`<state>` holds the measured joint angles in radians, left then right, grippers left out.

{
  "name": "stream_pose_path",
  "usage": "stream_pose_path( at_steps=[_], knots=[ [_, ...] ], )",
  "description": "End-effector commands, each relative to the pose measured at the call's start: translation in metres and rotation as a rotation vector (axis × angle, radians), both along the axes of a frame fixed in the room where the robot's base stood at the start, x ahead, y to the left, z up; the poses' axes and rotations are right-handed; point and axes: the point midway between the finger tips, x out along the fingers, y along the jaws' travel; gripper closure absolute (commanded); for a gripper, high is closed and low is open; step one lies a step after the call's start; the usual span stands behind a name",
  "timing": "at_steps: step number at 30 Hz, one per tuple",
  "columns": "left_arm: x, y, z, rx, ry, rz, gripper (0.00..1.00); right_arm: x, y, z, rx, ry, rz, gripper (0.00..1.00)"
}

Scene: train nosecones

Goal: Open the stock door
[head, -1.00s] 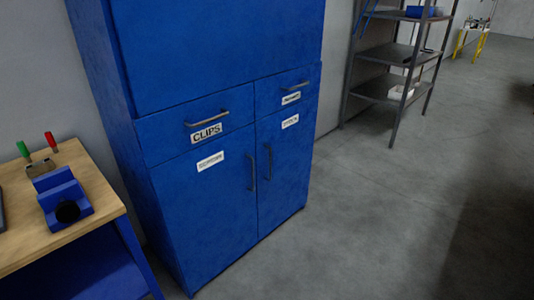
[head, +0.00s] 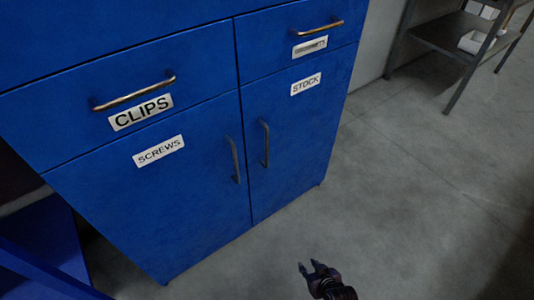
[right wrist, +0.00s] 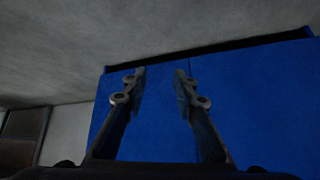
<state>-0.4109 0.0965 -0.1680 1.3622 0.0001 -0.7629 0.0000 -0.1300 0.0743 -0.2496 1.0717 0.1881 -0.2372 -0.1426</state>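The stock door (head: 300,140) is the right lower door of the blue cabinet, with a white STOCK label (head: 306,84). It looks closed. Its dark vertical handle (head: 265,143) is near its left edge, beside the handle of the SCREWS door (head: 190,190). My right gripper (head: 312,266) is at the bottom of the head view, in front of the cabinet and apart from the handle. In the right wrist view its two fingers (right wrist: 158,78) are spread with nothing between them, and blue cabinet panels (right wrist: 250,100) lie beyond. My left gripper is not in view.
Above the doors are the CLIPS drawer (head: 130,90) and a second drawer (head: 300,40), both shut, with bar handles. A grey metal shelf (head: 440,40) stands at the upper right. A blue frame (head: 40,250) is at the lower left. The floor (head: 430,220) to the right is clear.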

Motion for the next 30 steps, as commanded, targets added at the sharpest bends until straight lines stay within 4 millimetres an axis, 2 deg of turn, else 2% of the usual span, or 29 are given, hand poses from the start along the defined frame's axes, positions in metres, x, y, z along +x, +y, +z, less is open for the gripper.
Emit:
stream_pose_path(
  at_steps=[1,3,5,6,9,12,15,18,21,25,30],
  knots=[
    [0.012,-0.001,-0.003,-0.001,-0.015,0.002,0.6,0.033,0.011,0.006,0.024,-0.067,0.007,0.73],
    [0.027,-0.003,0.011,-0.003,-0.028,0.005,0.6,0.072,0.025,0.033,0.052,-0.157,0.019,0.73],
    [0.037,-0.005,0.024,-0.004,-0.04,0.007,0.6,0.102,0.037,0.058,0.077,-0.233,0.03,0.73],
    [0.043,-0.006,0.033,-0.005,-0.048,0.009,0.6,0.121,0.044,0.077,0.094,-0.286,0.038,0.73],
    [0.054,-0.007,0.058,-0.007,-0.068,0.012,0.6,0.16,0.062,0.126,0.136,-0.413,0.06,0.73],
    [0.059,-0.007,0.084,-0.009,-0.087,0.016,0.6,0.189,0.079,0.177,0.177,-0.537,0.083,0.73],
    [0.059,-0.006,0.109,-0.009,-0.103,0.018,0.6,0.206,0.093,0.226,0.215,-0.647,0.107,0.73],
    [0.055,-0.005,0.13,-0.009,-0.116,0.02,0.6,0.214,0.103,0.266,0.244,-0.733,0.127,0.73],
    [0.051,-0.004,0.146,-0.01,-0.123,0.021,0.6,0.216,0.109,0.295,0.264,-0.793,0.142,0.73],
    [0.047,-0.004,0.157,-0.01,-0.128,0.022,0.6,0.218,0.113,0.314,0.277,-0.83,0.152,0.73],
    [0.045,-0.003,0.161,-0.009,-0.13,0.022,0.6,0.232,0.121,0.319,0.281,-0.838,0.153,0.73]
  ],
)
